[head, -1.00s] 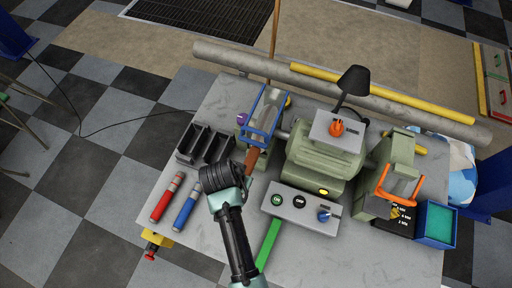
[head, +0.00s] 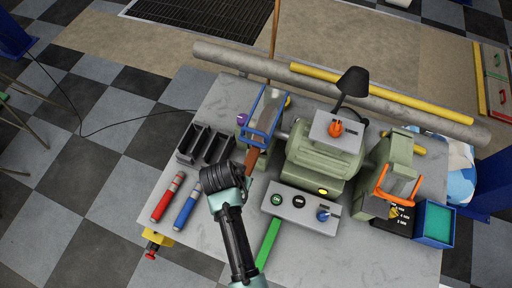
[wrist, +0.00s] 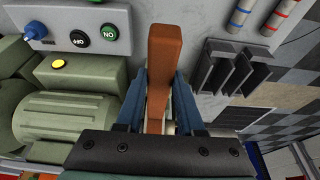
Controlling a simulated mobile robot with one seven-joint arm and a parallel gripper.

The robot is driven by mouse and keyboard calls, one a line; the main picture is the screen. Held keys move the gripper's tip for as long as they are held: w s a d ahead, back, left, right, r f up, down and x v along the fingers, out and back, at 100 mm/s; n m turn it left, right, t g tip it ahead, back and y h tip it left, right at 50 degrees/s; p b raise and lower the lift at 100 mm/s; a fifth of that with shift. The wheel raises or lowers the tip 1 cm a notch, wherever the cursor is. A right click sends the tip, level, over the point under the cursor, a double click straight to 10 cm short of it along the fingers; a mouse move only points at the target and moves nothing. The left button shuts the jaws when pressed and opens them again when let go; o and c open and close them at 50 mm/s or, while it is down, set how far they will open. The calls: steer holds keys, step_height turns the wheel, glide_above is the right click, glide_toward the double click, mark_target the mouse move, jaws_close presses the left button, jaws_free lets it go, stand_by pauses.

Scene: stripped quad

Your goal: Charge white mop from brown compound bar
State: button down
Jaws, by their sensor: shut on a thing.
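The brown compound bar (wrist: 162,70) stands between the two blue-grey fingers of my gripper (wrist: 160,100) in the wrist view, and they are shut on it. In the head view the bar (head: 252,157) shows just beyond my gripper, at the front of the blue-framed guard (head: 264,113) on the left end of the green machine (head: 322,155). A small pale patch, perhaps the white mop (wrist: 172,125), shows beside the bar low in the wrist view. The mop is mostly hidden, so I cannot tell whether the bar touches it.
A black divided tray (head: 205,144) and red (head: 168,197) and blue (head: 187,209) cylinders lie to the left. A control box (head: 300,202) with buttons stands in front of the machine. A black lamp (head: 353,81) rises behind.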

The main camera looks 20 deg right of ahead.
steer(key=s+a+p, duration=0.1)
steer(key=s, duration=0.1)
steer(key=s+a+r+p, duration=0.1)
steer(key=s+p, duration=0.1)
steer(key=shift+a, duration=0.4)
steer(key=shift+s+a+p, duration=0.55)
steer(key=shift+s+a, duration=0.1)
steer(key=shift+s, duration=0.2)
